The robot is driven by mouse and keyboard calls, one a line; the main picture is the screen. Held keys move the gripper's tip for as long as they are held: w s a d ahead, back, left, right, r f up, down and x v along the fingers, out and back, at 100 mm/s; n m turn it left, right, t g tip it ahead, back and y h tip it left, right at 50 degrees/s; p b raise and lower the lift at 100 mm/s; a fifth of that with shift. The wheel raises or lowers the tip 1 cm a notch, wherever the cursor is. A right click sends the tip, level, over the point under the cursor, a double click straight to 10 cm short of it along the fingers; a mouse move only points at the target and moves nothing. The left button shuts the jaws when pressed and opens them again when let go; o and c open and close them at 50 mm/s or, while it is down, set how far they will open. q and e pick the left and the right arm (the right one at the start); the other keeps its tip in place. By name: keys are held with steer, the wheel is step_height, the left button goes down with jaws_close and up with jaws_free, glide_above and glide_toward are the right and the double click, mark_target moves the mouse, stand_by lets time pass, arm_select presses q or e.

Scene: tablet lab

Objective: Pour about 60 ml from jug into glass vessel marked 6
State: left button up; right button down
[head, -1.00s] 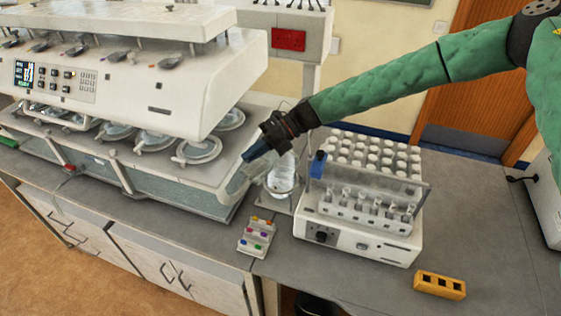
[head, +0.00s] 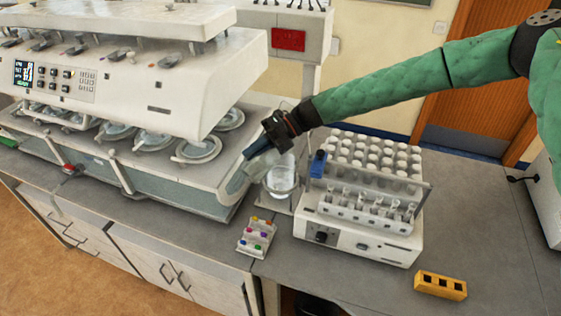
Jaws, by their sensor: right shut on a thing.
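My right gripper (head: 252,154) reaches in from the right, with its fingers pointing down and left. It is shut on a clear jug (head: 238,182), which hangs tilted at the right end of the white machine. The jug's outline is faint, and I cannot see its liquid level or any flow. Round glass vessels sit in the machine's deck; the nearest to the gripper are one at the front (head: 196,150) and one behind it (head: 230,119). I cannot read any vessel's number, so I cannot tell which is marked 6. My left gripper is not in view.
A clear round glass container (head: 282,178) stands just right of the jug. A white instrument with capped vials (head: 360,225) is right of it. A small rack with coloured caps (head: 257,237) and a yellow block (head: 440,285) lie nearer.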

mark_target(243, 167)
steer(key=shift+w+d+r, duration=0.15)
steer(key=shift+r, duration=0.05)
stand_by(0.5)
steer(key=shift+s+a+f+t+h+p, duration=0.4)
steer(key=shift+s+a+f+h+p, duration=0.15)
steer(key=shift+p, duration=0.1)
steer(key=shift+s+a+n+t+h+p, duration=0.35)
steer(key=shift+s+n+t+h+p, duration=0.1)
steer(key=shift+p, duration=0.2)
steer(key=shift+s+a+f+t+h, duration=0.2)
steer(key=shift+f+t+h, duration=0.15)
steer(key=shift+f, duration=0.15)
steer(key=shift+s+a+f+t+h, duration=0.1)
steer(key=shift+s+f+t+h, duration=0.1)
steer(key=shift+f+t+h, duration=0.25)
steer(key=shift+s+a+f+n+t+h, duration=0.2)
steer(key=shift+s+a+n+t+h, duration=0.2)
steer(key=shift+s+t, duration=0.1)
steer(key=shift+s+a+f, duration=0.1)
steer(key=shift+a+f, duration=0.05)
steer(key=shift+f, duration=0.35)
